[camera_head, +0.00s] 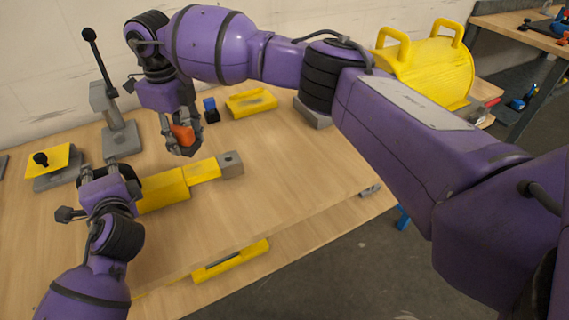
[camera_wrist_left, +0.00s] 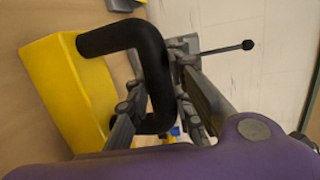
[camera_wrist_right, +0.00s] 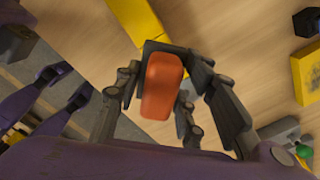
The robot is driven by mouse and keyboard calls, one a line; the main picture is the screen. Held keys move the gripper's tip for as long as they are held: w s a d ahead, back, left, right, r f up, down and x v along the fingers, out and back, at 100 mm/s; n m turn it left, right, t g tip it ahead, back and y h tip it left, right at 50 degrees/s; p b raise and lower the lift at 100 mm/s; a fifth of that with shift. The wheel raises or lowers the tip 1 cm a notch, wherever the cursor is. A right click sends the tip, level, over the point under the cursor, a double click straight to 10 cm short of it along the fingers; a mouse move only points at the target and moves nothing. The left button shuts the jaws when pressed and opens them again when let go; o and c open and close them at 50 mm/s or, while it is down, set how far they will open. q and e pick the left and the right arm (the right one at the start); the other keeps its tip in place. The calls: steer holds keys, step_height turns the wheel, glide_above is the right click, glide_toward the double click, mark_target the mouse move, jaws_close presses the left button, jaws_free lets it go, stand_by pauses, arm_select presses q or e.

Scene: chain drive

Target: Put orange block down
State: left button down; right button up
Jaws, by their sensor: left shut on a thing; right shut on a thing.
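The orange block (camera_head: 183,134) is between the fingers of my right gripper (camera_head: 180,138), above the table at the back middle. In the right wrist view the orange block (camera_wrist_right: 161,88) sits between the fingers, clear of the wood as far as I can tell. My left gripper (camera_head: 107,172) is shut on a black handle. In the left wrist view the black handle (camera_wrist_left: 150,62) curves out of a yellow body (camera_wrist_left: 68,95), with the fingers on either side. In the head view my left gripper partly hides the handle.
A yellow bar (camera_head: 165,190) with a grey end block (camera_head: 231,163) lies in front of my right gripper. A small blue-topped piece (camera_head: 210,108) and a yellow tray (camera_head: 252,102) stand behind. A grey stand with a lever (camera_head: 120,138) is left. The table's (camera_head: 285,165) right middle is clear.

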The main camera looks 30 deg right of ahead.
steer(key=s+d+f+m, duration=0.1)
steer(key=d+f+m, duration=0.1)
steer(key=d, duration=0.7)
steer(key=s+d+f+m, duration=0.1)
steer(key=d+f+m, duration=0.15)
steer(key=d, duration=0.55)
steer(key=m, duration=0.4)
glide_toward(303, 168)
step_height(303, 168, down, 6)
steer(key=shift+w+f, duration=0.1)
steer(key=shift+w, duration=0.05)
steer(key=o, duration=1.4)
steer(key=shift+f, duration=0.15)
step_height(303, 168, up, 13)
steer(key=shift+a+f, duration=0.1)
steer(key=shift+f, duration=0.15)
